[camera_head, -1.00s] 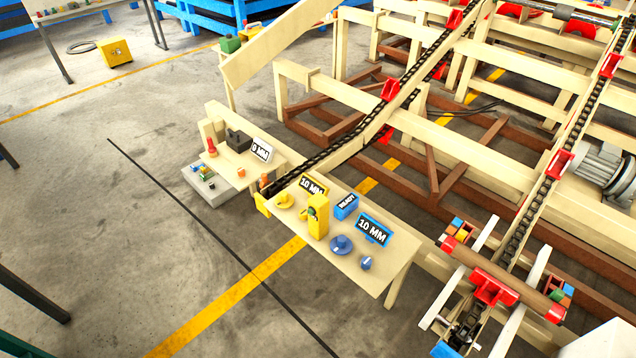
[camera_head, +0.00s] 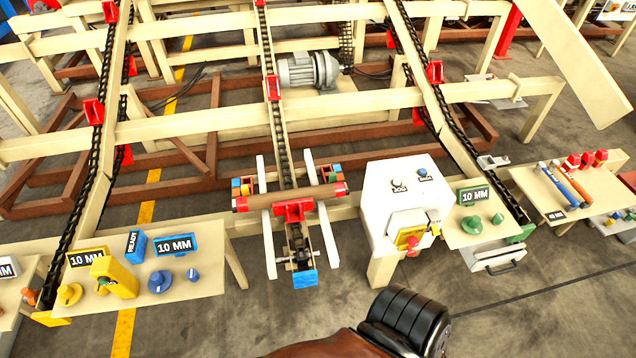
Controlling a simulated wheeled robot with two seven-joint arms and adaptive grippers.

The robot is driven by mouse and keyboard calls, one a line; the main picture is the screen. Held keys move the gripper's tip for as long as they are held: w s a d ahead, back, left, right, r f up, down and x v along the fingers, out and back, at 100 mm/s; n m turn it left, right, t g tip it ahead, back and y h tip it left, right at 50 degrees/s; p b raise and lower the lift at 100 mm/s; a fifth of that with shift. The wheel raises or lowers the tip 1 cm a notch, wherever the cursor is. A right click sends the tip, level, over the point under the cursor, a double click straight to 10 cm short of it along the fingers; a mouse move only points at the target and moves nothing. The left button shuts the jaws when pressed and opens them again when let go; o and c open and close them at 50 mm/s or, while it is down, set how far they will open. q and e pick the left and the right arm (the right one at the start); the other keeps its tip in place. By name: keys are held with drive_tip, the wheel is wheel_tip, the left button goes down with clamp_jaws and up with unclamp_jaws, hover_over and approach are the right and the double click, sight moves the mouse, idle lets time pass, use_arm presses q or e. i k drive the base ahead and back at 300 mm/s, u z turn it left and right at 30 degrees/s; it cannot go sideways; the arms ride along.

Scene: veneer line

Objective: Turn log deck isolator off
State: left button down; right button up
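A white control cabinet (camera_head: 377,208) stands at the front of the log deck (camera_head: 230,127), right of the middle chain. Its sloping front carries a yellow panel (camera_head: 405,238) with a red part (camera_head: 411,250) at its lower edge, which looks like the isolator. The handle's exact position is too small to tell. Neither of my grippers is in view.
A blue "10 MM" sign (camera_head: 174,245) stands on the left bench, a green "10 MM" sign (camera_head: 473,196) right of the cabinet. Open floor lies in front.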

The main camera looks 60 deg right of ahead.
sight(412, 241)
drive_tip(key=z, duration=2.7)
drive_tip(key=k, duration=1)
drive_tip(key=u, duration=1.2)
drive_tip(key=i, duration=1.15)
drive_tip(key=z, duration=0.75)
